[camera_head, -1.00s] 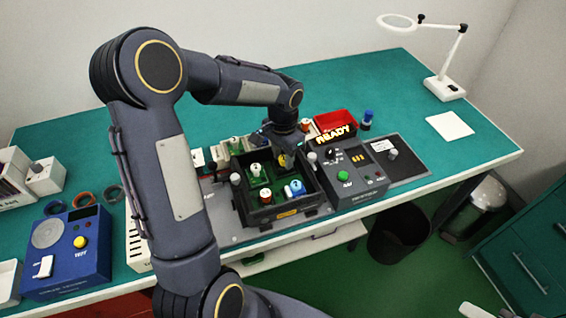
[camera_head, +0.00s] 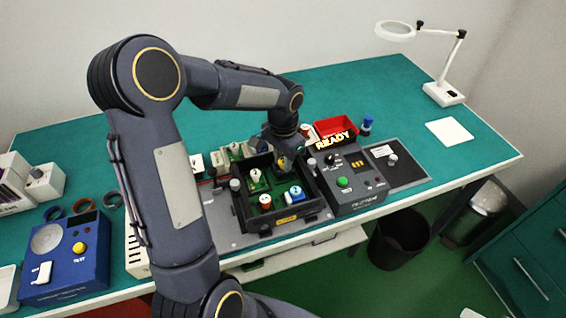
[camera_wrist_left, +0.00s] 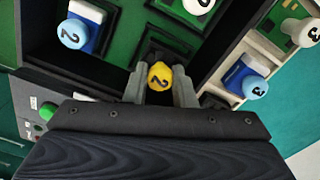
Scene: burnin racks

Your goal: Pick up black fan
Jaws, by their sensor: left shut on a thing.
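My left gripper (camera_head: 284,160) is over the black rack (camera_head: 240,212), at its back right part. In the left wrist view its two grey fingers (camera_wrist_left: 160,88) are shut on a yellow knob marked 2 (camera_wrist_left: 160,76). The knob tops a dark part, which I take to be the black fan (camera_wrist_left: 165,50). It is at a slot of the rack, and I cannot tell whether it is lifted clear. In the head view the gripper mostly hides it. My right gripper does not show.
The rack also holds white-, red- and blue-knobbed parts, including a blue one (camera_head: 296,193). A grey control box (camera_head: 345,185) adjoins its right, with a READY sign above. A red bin (camera_head: 336,126) stands behind. A blue tester (camera_head: 68,258) is at the left.

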